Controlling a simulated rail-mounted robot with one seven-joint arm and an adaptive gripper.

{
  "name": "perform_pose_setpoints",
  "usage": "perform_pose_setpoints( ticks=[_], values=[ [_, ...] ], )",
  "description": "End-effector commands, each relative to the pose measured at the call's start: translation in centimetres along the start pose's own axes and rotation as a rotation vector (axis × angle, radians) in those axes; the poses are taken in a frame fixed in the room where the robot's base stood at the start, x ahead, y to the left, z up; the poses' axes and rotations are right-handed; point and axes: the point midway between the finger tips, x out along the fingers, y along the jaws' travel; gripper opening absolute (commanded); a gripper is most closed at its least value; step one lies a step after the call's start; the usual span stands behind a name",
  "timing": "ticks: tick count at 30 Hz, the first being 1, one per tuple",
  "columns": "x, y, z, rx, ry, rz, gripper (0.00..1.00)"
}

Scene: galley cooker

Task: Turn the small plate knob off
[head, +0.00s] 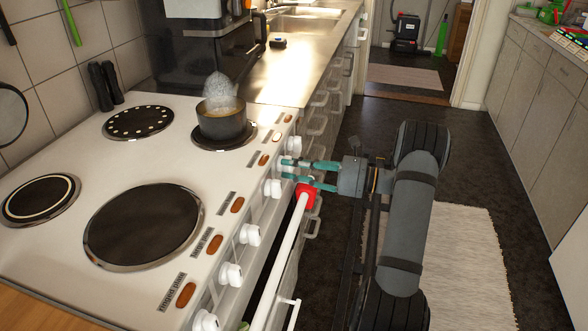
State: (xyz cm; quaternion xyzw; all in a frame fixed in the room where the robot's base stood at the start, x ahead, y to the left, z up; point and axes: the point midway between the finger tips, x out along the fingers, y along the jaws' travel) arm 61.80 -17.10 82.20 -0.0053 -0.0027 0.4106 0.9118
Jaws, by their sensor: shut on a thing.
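The white cooker (60,240) has a row of white knobs along its front edge, with labels and orange lamps above them. The labels are too small to read surely, so I cannot tell which knob is named for the small plate. My gripper (285,169) reaches in from the right at the far part of this row. Its teal fingers are shut on a white knob, which they mostly hide. A free knob (272,188) is just nearer, and another (293,145) just beyond. A dark pot (222,127) with steam above it stands on the back right plate (246,137).
The white oven handle (285,250) runs below the knobs, with a red piece (306,196) at its far end, close under my gripper. Several other plates (143,226) are bare. A steel counter (290,60) lies beyond. A pale rug (450,265) covers open floor at right.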

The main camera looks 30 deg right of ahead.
Motion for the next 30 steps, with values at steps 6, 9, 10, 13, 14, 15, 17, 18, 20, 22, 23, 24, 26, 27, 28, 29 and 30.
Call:
perform_pose_setpoints(
  ticks=[6,9,10,13,14,15,17,18,20,22,23,24,26,27,28,29,30],
  values=[
    [0.06,0.04,0.01,-0.007,0.001,0.002,0.0],
    [0.07,0.03,0.0,-0.006,0.001,0.002,0.0],
    [0.06,0.03,0.0,-0.006,0.001,0.002,0.0],
    [0.06,0.03,0.0,-0.006,0.001,0.002,0.3],
    [0.06,0.03,0.0,-0.006,0.001,0.002,0.32],
    [0.06,0.02,0.01,-0.005,0.001,0.001,0.35],
    [0.06,0.02,0.01,-0.005,0.001,0.001,0.38],
    [0.05,0.02,0.01,-0.005,0.001,0.001,0.4],
    [0.05,0.01,0.01,-0.004,0.0,0.001,0.44],
    [0.04,0.01,0.0,-0.004,0.0,0.001,0.45],
    [0.04,0.01,0.0,-0.004,0.0,0.001,0.45],
    [0.03,0.0,0.0,-0.004,0.0,0.001,0.45],
    [0.02,0.0,0.0,-0.004,0.0,0.001,0.45],
    [0.01,0.0,0.0,-0.004,0.0,0.0,0.45],
    [-0.02,-0.01,0.0,-0.003,0.0,0.0,0.45],
    [-0.1,-0.01,-0.01,-0.003,0.0,0.0,0.45],
    [-0.3,-0.03,-0.01,-0.003,0.001,0.0,0.45]
  ],
)
